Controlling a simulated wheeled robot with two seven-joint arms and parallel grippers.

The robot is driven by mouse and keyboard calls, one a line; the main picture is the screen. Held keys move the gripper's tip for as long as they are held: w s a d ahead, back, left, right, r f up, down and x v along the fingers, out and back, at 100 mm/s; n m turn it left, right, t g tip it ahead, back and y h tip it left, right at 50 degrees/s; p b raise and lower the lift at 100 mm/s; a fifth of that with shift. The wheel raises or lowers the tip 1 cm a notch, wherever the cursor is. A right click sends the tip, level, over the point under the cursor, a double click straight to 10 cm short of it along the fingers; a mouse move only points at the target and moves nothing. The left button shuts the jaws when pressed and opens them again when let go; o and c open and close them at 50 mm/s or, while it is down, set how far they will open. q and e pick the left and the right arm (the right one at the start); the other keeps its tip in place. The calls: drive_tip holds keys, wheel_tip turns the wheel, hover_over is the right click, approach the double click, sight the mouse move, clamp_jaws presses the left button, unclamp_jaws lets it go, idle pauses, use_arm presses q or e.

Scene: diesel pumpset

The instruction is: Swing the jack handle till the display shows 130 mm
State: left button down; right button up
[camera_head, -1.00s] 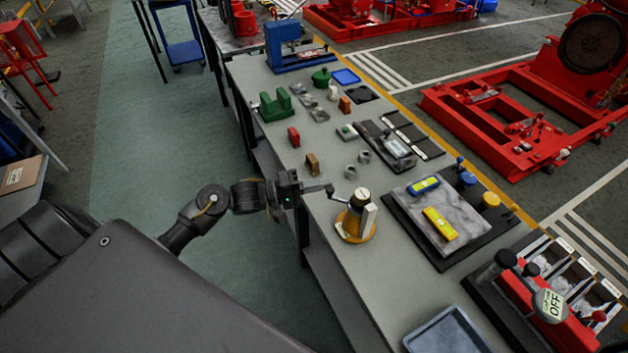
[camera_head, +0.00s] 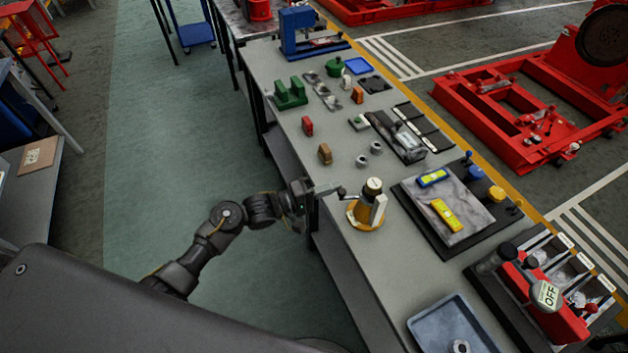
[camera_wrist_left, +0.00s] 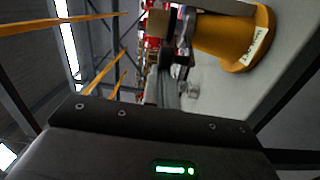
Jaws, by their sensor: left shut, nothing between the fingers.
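The jack (camera_head: 366,212) stands on the bench's left edge, with a yellow-orange base, a pale upright plate and a cream cap. Its thin dark handle (camera_head: 345,194) sticks out to the left, toward my gripper. I cannot read a millimetre display in either view. My left gripper (camera_head: 331,189) is shut and empty, its fingertips right by the handle's outer end; I cannot tell whether they touch. In the left wrist view, the jack's yellow base (camera_wrist_left: 240,38) is at upper right, beside the grey fingers (camera_wrist_left: 167,82). My right gripper is out of view.
A blue-grey tray (camera_head: 430,328) is nearer. A red unit (camera_head: 550,305) with an OFF sign is at front right.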

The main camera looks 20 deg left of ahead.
use_arm(q)
drive_tip(key=shift+s+d, duration=0.15)
drive_tip(key=shift+s, duration=0.15)
idle(0.4)
drive_tip(key=b+v, duration=0.2)
drive_tip(key=v, duration=0.9)
drive_tip(key=shift+w, duration=0.1)
